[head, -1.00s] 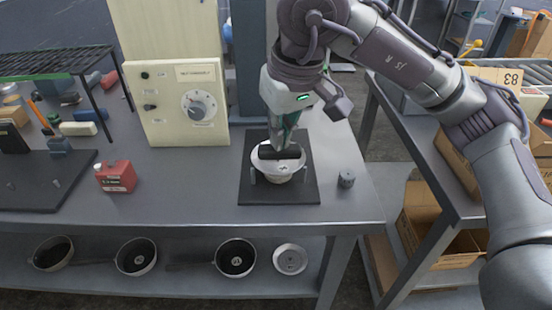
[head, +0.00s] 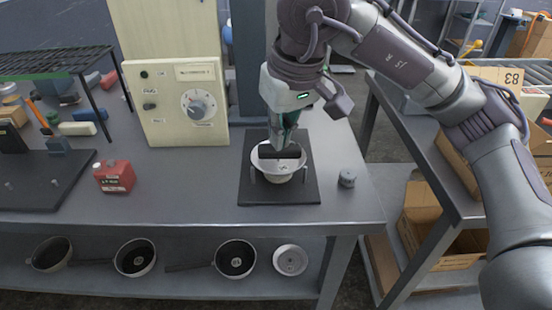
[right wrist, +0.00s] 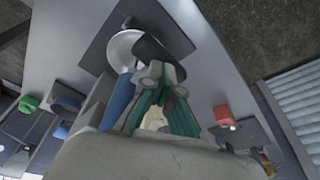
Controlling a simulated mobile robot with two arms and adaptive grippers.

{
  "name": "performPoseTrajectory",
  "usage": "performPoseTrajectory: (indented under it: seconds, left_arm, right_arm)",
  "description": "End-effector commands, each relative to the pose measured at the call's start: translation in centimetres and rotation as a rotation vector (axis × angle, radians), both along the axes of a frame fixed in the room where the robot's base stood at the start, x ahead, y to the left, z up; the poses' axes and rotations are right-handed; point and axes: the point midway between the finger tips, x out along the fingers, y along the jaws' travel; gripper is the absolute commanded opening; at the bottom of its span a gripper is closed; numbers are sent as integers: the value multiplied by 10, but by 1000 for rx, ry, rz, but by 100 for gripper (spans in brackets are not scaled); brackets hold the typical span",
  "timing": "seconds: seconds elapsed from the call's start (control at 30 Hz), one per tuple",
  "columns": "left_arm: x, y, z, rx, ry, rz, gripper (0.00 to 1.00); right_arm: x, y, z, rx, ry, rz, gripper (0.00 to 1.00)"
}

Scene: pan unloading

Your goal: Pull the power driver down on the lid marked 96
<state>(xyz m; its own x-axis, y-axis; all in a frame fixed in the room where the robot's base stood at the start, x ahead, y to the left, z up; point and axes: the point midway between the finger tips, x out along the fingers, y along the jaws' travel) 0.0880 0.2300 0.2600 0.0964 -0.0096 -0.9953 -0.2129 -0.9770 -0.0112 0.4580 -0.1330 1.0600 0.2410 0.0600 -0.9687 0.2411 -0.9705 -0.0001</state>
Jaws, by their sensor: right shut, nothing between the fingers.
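A white pan-like dish (head: 266,165) sits on a black mat (head: 250,190) on the bench. A pale disc with a small mark (head: 285,167) shows inside its rim; I cannot read the mark. A black bar (head: 280,153) lies across the back of the dish. My right gripper (head: 281,143) points down just above the bar, shut and empty. In the right wrist view its green-sided fingers (right wrist: 160,92) are near the black bar (right wrist: 154,48) and white dish (right wrist: 122,46). I cannot pick out the power driver with certainty. My left gripper is not in view.
A cream control box (head: 175,105) with a dial stands left of the gripper. Several pans and a round lid (head: 290,260) rest on the lower shelf. The bench front is clear.

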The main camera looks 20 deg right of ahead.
Motion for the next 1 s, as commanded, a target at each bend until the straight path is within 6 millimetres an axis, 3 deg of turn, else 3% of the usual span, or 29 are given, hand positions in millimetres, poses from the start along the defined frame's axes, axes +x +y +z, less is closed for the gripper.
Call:
performPoseTrajectory:
  seconds: [1.0]
  left_arm:
    - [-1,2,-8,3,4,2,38]
  right_arm:
    - [-1,0,-6,-3,5,2,0]
